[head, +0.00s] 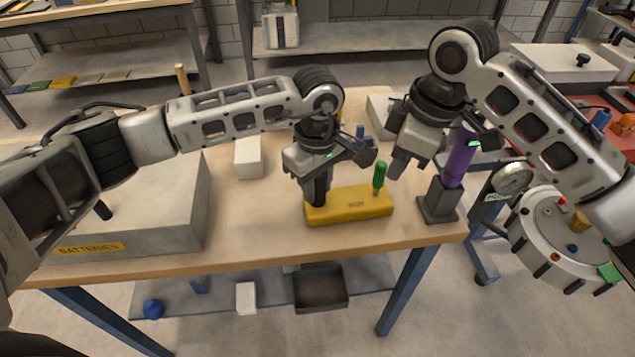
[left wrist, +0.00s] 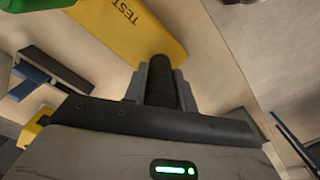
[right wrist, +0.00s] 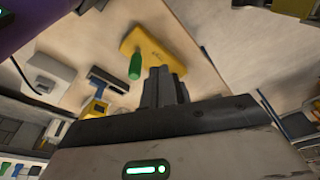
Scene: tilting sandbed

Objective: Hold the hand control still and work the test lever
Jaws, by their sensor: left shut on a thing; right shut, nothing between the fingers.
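The yellow hand control (head: 345,208) lies on the table near its front edge; its TEST label shows in the left wrist view (left wrist: 115,22). My left gripper (head: 318,190) is shut on the dark grip (left wrist: 162,85) at its left end. The green test lever (head: 380,175) stands up near the right end of the control. My right gripper (head: 399,165) is shut and empty, just right of the lever and a little above the control. In the right wrist view the lever (right wrist: 135,66) shows left of the fingertips, and I cannot tell whether they touch.
A purple cylinder on a dark stand (head: 438,203) stands close right of my right gripper. A large grey box marked BATTERIES (head: 170,220) fills the table's left side. A white block (head: 248,158) lies behind the control. The table's front edge is close.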

